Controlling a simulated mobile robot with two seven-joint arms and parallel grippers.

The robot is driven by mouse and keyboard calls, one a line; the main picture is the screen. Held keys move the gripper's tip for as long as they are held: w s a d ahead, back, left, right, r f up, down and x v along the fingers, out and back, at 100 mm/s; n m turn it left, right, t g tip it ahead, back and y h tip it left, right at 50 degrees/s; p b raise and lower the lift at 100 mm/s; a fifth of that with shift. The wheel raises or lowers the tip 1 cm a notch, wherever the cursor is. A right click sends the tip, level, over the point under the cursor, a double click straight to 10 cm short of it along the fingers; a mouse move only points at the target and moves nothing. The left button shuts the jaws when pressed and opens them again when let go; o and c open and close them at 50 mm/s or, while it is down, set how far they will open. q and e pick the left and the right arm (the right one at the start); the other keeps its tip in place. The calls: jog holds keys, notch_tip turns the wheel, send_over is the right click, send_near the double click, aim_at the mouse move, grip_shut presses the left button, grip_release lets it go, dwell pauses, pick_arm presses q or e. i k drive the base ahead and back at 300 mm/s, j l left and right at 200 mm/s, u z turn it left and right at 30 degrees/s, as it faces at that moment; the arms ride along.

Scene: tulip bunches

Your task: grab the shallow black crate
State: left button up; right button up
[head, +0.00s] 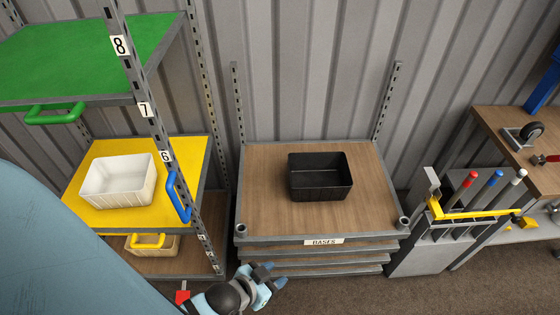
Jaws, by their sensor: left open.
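The shallow black crate (320,190) sits upright and looks empty on the wooden top of a low rack (262,205) in the middle of the head view. My left gripper (273,276) is at the bottom, in front of the rack's front edge and below its label. It is open, with nothing seen between its fingers, and well apart from the crate. My right gripper is not in view.
A shelf unit on the left has a green shelf (90,50) and a yellow shelf (135,215) holding a white crate (118,182). Its numbered post (150,130) stands left of the rack. A grey tool stand (415,258) and a workbench (510,125) are at right.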

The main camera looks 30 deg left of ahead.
aim_at(314, 177)
jog(key=i+l+u, duration=0.1)
jog(key=u, duration=0.4)
jog(key=i+l+u, duration=0.2)
jog(key=u, duration=0.3)
jog(key=i+l+u, duration=0.15)
jog(key=u, duration=0.35)
jog(key=i+l+u, duration=0.2)
jog(key=l+u, duration=0.2)
jog(key=i+l+u, duration=0.1)
jog(key=l+u, duration=0.25)
